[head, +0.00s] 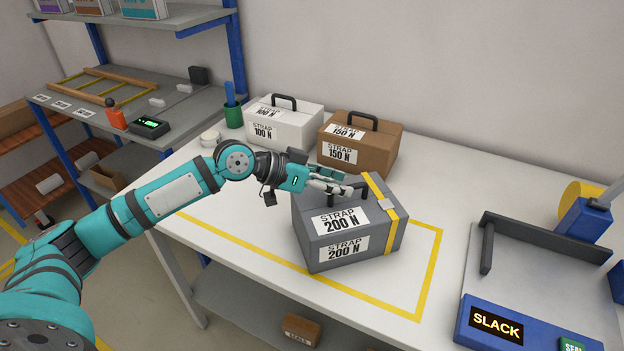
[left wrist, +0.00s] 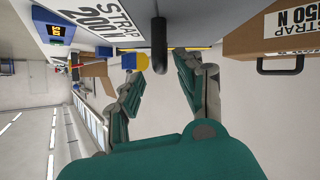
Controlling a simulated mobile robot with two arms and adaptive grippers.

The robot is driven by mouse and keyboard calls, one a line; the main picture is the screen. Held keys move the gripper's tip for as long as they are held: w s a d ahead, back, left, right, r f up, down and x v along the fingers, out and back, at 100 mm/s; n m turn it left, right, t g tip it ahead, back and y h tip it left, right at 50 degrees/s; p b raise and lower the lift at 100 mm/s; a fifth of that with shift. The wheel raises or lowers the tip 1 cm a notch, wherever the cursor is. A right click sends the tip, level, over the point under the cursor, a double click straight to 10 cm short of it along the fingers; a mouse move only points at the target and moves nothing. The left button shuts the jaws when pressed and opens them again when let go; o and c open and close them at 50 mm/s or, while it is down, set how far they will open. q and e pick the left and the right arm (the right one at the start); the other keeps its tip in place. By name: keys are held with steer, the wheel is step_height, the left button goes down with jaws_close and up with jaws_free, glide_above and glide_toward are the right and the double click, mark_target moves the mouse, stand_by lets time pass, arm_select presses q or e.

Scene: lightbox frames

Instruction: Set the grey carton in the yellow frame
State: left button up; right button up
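The grey carton (head: 380,250), labelled STRAP 200 N, stands upright on the white table. It has a black top handle (head: 349,190) and a yellow strap around its right part. It stands over the left-middle of the yellow frame (head: 430,270) marked on the table; its near bottom corner is at the front line. It hides part of the frame. My left gripper (head: 333,181) is at the handle. In the left wrist view my left gripper (left wrist: 158,78) has its fingers apart, with the handle (left wrist: 159,42) showing between them. Whether it touches the handle cannot be told. My right gripper is not in view.
Behind stand a white carton (head: 290,130) and a brown carton (head: 378,150), close to the grey one. A grey station (head: 550,275) with a SLACK display is at the right. The frame's right part is bare. A shelf rack (head: 60,125) stands at the left.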

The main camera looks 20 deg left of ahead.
arm_select(q)
steer(key=b+v, duration=0.1)
steer(key=v, duration=0.7)
steer(key=shift+f+b, duration=0.1)
steer(key=shift+b, duration=0.3)
steer(key=shift+s+a+r, duration=0.3)
